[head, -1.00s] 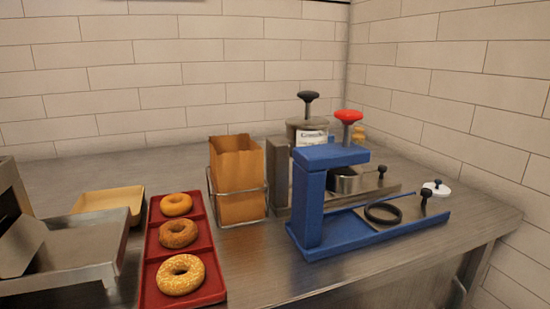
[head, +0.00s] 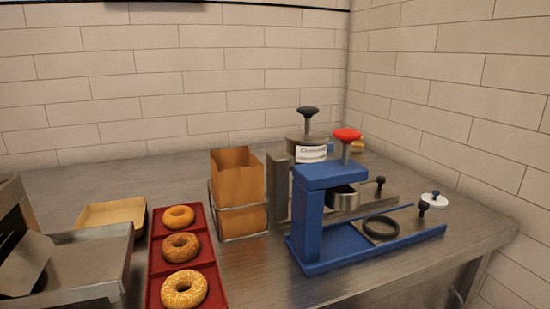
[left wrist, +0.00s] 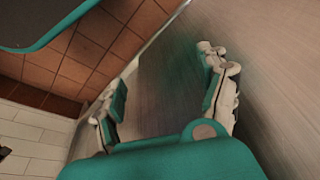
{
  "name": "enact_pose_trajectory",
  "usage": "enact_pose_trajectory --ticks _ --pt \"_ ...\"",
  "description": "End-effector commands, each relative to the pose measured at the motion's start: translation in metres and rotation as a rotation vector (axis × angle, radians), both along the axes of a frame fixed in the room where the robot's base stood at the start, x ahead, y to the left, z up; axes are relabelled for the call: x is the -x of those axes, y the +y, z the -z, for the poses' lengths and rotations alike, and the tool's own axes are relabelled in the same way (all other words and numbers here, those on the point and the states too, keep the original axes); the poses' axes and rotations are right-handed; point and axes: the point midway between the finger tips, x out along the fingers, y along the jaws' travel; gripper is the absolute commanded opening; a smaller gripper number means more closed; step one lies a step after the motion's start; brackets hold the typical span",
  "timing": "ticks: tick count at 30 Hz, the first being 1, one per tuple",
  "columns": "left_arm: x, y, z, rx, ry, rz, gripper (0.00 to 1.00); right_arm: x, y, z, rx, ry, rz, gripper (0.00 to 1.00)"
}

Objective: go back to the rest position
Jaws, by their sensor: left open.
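My left gripper (left wrist: 165,88) shows only in the left wrist view. Its two fingers are spread apart and nothing is between them. Behind the fingers are a plain grey surface, a brown tiled floor and a white tiled wall. None of the counter objects shows in that view. My right gripper is in neither view, and no arm shows in the head view.
A metal counter (head: 260,285) holds a red tray (head: 211,254) of bagels, a paper bag (head: 238,178) in a wire holder, a blue press (head: 318,225), a grey press (head: 277,190), a tan tray (head: 112,213) and a metal appliance (head: 85,262).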

Motion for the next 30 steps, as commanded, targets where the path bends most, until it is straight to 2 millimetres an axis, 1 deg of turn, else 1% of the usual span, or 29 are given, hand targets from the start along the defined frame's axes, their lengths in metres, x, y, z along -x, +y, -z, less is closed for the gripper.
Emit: enact_pose_trajectory --ticks 2,7,11,12,14,15,17,20,21,24,27,30 --pt "-0.001 -0.001 0.008 -0.001 0.014 0.001 0.76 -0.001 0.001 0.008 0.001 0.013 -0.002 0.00" --pt "0.002 -0.001 0.041 -0.003 0.041 0.006 0.76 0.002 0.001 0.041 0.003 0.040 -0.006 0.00" --pt "0.017 0.001 0.075 -0.005 0.070 0.011 0.76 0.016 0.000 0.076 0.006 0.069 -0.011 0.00" --pt "0.024 0.002 0.086 -0.006 0.079 0.012 0.76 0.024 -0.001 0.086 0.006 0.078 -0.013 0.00" --pt "0.037 0.003 0.101 -0.008 0.092 0.015 0.76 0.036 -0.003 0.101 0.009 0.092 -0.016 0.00" --pt "0.047 0.005 0.110 -0.009 0.102 0.017 0.76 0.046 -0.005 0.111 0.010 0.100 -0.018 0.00" --pt "0.064 0.007 0.123 -0.011 0.115 0.020 0.76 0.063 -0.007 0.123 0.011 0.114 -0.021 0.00" --pt "0.096 0.012 0.138 -0.013 0.138 0.026 0.76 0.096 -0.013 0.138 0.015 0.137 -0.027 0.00" --pt "0.110 0.015 0.142 -0.016 0.146 0.028 0.76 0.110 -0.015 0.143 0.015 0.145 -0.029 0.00" --pt "0.143 0.021 0.149 -0.018 0.163 0.031 0.76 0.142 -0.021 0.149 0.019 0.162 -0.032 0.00" --pt "0.170 0.026 0.152 -0.020 0.176 0.035 0.76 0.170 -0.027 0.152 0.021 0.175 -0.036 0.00" --pt "0.187 0.030 0.153 -0.022 0.183 0.038 0.76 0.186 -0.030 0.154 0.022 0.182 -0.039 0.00"
